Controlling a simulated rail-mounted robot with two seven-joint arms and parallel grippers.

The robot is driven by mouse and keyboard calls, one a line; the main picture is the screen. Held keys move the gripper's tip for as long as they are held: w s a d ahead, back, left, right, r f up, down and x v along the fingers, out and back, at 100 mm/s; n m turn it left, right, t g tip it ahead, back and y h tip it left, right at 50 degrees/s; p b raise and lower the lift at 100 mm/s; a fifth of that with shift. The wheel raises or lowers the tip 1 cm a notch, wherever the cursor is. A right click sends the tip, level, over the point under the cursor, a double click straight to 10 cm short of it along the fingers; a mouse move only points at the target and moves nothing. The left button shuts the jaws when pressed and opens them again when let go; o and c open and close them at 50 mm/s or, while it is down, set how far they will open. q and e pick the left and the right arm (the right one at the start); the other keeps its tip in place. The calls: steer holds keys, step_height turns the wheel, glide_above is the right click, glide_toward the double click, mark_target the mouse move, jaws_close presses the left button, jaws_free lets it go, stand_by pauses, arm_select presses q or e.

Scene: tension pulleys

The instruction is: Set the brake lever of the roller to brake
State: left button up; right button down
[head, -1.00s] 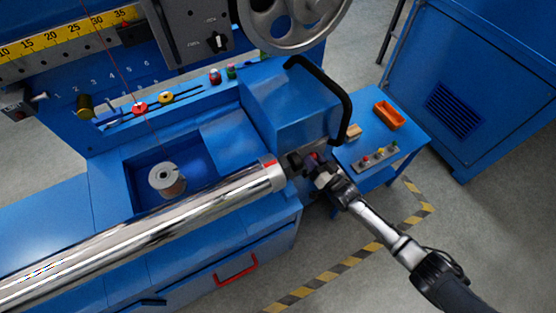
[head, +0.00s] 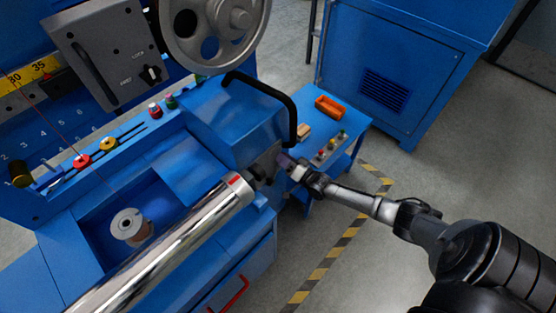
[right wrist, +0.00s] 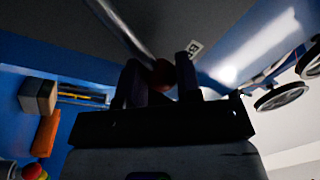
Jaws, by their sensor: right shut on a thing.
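The chrome roller (head: 165,255) runs from lower left to the blue machine's end block, with a red mark near its right end. My right gripper (head: 284,163) is at the grey end plate beyond the roller's right end, below the black curved handle. In the right wrist view its two dark fingers (right wrist: 160,80) are shut around the reddish-brown knob of the brake lever (right wrist: 163,72). The lever's grey rod (right wrist: 120,28) runs up and left from the knob. A small white label (right wrist: 194,48) with partly readable letters is beside the right finger. My left gripper is not in view.
A black curved handle (head: 291,112) stands above my right gripper. A small blue table (head: 348,120) behind it holds an orange bin (head: 329,107) and a button strip (head: 332,147). A wire spool (head: 131,227) sits in the machine's recess. Open floor lies right.

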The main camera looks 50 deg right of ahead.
steer(key=shift+f, duration=0.15)
steer(key=c, duration=1.3)
jaws_free()
steer(key=o, duration=0.5)
steer(key=s+p, duration=0.1)
steer(key=s, duration=0.3)
steer(key=s+f+p, duration=0.1)
steer(key=s, duration=0.4)
steer(key=s+p, duration=0.1)
steer(key=s, duration=0.3)
steer(key=shift+s+d+f, duration=0.3)
steer(key=shift+s+f, duration=0.05)
steer(key=shift+s, duration=0.05)
